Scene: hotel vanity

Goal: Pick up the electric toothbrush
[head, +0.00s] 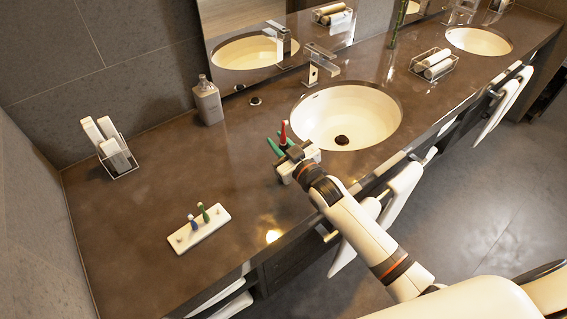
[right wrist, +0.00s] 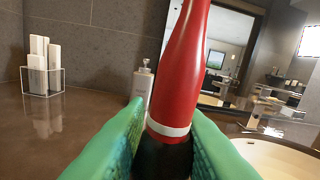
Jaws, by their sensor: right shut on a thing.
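The electric toothbrush (right wrist: 183,75) is red with a white band and a dark lower part. It stands nearly upright in the right wrist view, and its red part also shows in the head view (head: 284,131). My right gripper (head: 279,144) is over the counter, left of the near sink. Its green fingers press on both sides of the dark lower part, so it is shut on the toothbrush. The fingers hide the toothbrush's lower end, and I cannot tell whether it touches the counter. My left gripper is not in view.
A white holder (head: 184,241) with small blue and green toothbrushes lies at the counter's front left. The near sink (head: 372,116) is to the right. The counter between has free room.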

